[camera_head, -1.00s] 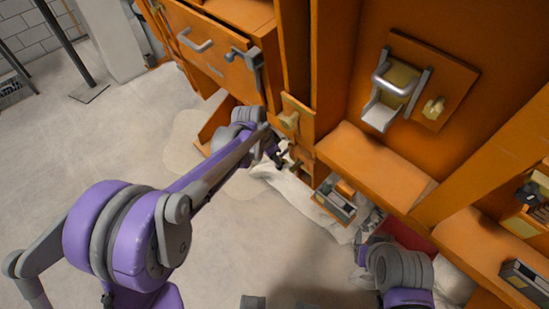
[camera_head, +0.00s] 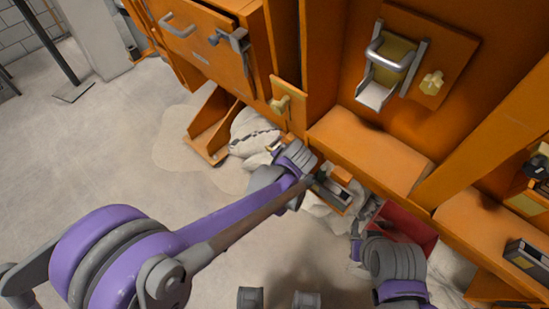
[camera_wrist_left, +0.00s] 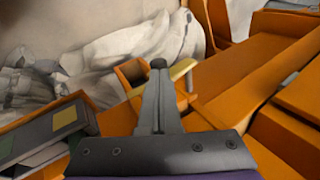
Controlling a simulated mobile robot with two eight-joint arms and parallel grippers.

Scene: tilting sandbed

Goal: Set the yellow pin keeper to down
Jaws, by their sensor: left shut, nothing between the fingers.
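In the left wrist view my left gripper (camera_wrist_left: 158,66) is shut and empty. Its tips are beside a short yellow bar (camera_wrist_left: 182,69) on a small orange block; I cannot tell whether they touch. In the head view the arm's grey wrist covers most of that spot and hides the fingertips. Two yellow knobs also show in the head view: one knob (camera_head: 282,104) on a small orange plate, another knob (camera_head: 432,82) on a tilted orange board. I cannot tell for certain which yellow piece is the pin keeper. My right gripper (camera_head: 357,246) shows only partly.
A grey-handled latch (camera_head: 387,62) is on the upper board. A drawer front with a handle (camera_head: 178,26) is at upper left. White sacks (camera_head: 250,135), a red bin (camera_head: 405,226) and a dark box (camera_wrist_left: 48,135) lie low around my arms.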

